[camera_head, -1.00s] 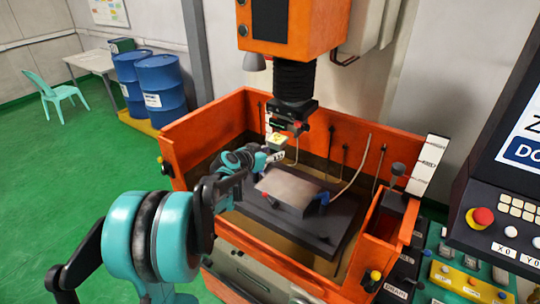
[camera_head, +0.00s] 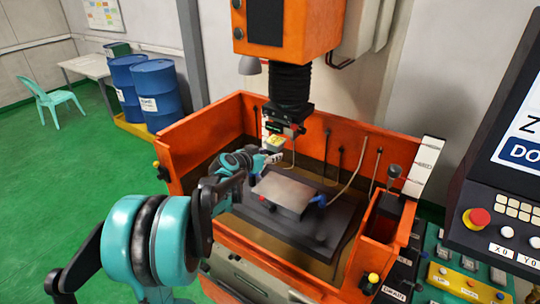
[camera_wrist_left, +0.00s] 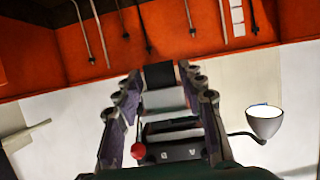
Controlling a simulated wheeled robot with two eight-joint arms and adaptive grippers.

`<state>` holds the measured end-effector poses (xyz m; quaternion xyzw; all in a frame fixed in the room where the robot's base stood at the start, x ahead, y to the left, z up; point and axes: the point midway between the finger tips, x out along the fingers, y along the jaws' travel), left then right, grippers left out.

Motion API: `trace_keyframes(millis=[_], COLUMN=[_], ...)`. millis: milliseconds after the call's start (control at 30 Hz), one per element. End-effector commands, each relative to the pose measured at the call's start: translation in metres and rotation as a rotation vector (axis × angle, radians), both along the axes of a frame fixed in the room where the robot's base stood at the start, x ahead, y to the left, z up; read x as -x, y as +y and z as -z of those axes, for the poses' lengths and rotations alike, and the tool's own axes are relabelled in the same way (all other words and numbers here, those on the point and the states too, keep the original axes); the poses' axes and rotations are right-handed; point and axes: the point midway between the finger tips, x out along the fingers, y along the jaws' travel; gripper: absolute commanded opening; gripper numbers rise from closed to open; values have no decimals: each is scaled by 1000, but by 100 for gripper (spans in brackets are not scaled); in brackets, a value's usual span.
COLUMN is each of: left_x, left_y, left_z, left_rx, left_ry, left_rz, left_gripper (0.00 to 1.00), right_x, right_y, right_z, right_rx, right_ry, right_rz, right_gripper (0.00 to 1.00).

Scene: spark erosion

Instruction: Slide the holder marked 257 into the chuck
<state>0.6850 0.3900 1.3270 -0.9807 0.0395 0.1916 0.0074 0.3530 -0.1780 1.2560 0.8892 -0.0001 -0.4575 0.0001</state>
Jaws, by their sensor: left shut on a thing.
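The holder (camera_head: 275,143), with a pale yellowish face, is in my left gripper (camera_head: 270,157). Its number is too small to read. The black chuck (camera_head: 287,117) hangs under the orange machine head, with a red knob at its side. The holder is just below the chuck in the head view; I cannot tell whether they touch. In the left wrist view, the gripper's fingers (camera_wrist_left: 165,105) close on both sides of the light and dark holder (camera_wrist_left: 163,98). The chuck (camera_wrist_left: 172,148) and its red ball knob show beyond and below it. My right gripper is not in view.
The orange tank walls (camera_head: 205,137) surround the work area. A grey block (camera_head: 284,192) is clamped on the dark table below the gripper. Hoses and rods (camera_head: 327,150) stand along the back wall. A control panel (camera_head: 500,200) is at the right.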

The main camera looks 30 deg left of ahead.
Motion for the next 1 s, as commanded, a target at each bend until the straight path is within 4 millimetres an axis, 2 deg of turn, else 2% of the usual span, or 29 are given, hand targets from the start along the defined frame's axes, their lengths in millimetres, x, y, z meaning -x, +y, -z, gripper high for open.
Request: trace_keyframes(millis=[267, 1000], left_x=[-3, -34], left_y=[0, -3], left_z=[0, 0], left_rx=[0, 0], left_ry=[0, -1], left_rz=[0, 0], left_gripper=[0, 0], right_x=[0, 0], right_y=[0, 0], right_z=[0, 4], right_rx=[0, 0], right_ry=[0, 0], right_rz=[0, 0], right_gripper=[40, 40])
